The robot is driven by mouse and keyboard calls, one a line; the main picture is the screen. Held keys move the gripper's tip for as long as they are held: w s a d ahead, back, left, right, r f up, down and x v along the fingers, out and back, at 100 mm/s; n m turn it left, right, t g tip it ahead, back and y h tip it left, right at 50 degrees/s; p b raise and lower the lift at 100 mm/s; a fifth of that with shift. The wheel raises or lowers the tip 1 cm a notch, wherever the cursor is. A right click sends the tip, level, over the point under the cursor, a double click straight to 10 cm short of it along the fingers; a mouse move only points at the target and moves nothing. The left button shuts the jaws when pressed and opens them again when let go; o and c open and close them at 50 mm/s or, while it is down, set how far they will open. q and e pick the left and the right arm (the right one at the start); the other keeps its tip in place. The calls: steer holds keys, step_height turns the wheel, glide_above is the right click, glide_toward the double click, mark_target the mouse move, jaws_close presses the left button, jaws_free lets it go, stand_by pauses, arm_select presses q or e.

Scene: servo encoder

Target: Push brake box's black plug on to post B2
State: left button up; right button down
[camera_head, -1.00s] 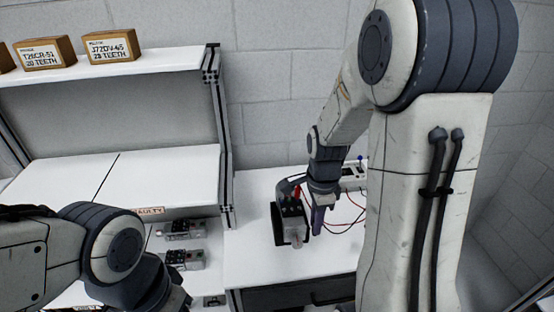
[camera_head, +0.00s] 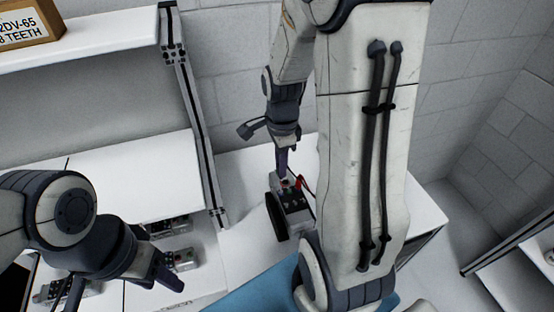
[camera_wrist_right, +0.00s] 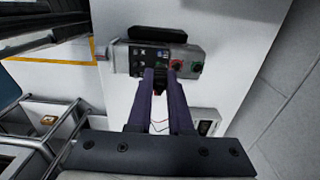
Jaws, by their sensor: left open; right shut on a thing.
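The grey box with a black disc on its side (camera_head: 293,214) stands on the white bench; it also shows in the right wrist view (camera_wrist_right: 185,58). Its top carries a red post or plug (camera_head: 299,182) and a green one (camera_wrist_right: 195,67). Post labels are too small to read. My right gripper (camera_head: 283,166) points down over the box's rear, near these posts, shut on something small. The fingers hide most of it; I take it for the black plug, with dark and red leads close by. My left gripper (camera_head: 168,276) is open and empty at the lower left.
A white shelf unit (camera_head: 185,110) stands left of the bench. Several grey units (camera_head: 182,259) lie on the lower left shelf. My right arm covers much of the bench's right side.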

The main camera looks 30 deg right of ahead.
steer(key=shift+d+f+b, duration=0.1)
steer(key=shift+f+b, duration=0.3)
steer(key=shift+f, duration=0.15)
step_height(320, 180, down, 4)
steer(key=b, duration=0.3)
steer(key=shift+r, duration=0.25)
steer(key=shift+f+b, duration=1)
steer(key=shift+f, duration=0.15)
steer(key=shift+p, duration=0.45)
steer(key=shift+f, duration=0.2)
stand_by(0.5)
steer(key=c, duration=0.8)
jaws_free()
steer(key=shift+o, duration=0.2)
